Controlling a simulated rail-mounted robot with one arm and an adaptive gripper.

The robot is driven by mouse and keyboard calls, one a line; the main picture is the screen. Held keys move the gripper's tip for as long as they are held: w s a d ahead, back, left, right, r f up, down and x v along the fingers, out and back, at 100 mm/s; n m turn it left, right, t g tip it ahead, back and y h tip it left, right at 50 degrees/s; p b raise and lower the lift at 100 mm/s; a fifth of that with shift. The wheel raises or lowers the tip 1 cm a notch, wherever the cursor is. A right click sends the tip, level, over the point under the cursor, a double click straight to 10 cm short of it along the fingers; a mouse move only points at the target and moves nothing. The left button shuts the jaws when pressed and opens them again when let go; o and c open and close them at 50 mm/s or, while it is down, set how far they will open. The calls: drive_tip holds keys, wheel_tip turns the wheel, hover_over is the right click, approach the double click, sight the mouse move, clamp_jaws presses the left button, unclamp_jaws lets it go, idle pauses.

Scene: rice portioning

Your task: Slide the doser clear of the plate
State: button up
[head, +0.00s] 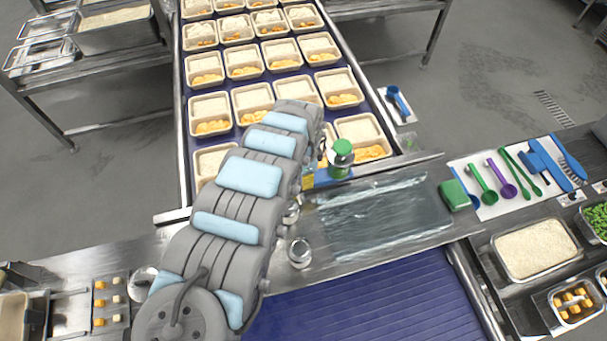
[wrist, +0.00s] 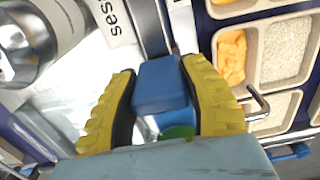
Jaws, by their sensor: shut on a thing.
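The doser (head: 341,152) has a green top and a blue lower part, and stands at the near end of the tray belt, right of my arm. My gripper (head: 310,178) is mostly hidden by my arm in the head view; a bit of yellow finger shows beside the doser. In the wrist view my yellow-padded gripper (wrist: 160,85) is shut on a blue block-like part of the doser (wrist: 159,84), with a green piece below it. A shiny steel plate (head: 432,167) spans the belt's near end. Contact between doser and plate is hidden.
Filled trays (head: 245,62) cover the belt behind the doser. Clear film (head: 385,215) lies on the steel in front, with a green block (head: 454,195) to its right. Metal knobs (head: 299,252) stand beside my arm. Spoons and brushes lie on a white mat (head: 481,208) at right.

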drive_tip(key=o, duration=1.3)
drive_tip(key=shift+f, duration=0.1)
drive_tip(key=shift+c, duration=0.2)
wheel_tip(320, 180, up, 11)
drive_tip(key=shift+w, duration=0.1)
drive_tip(key=shift+r, duration=0.55)
drive_tip(key=shift+s, duration=0.2)
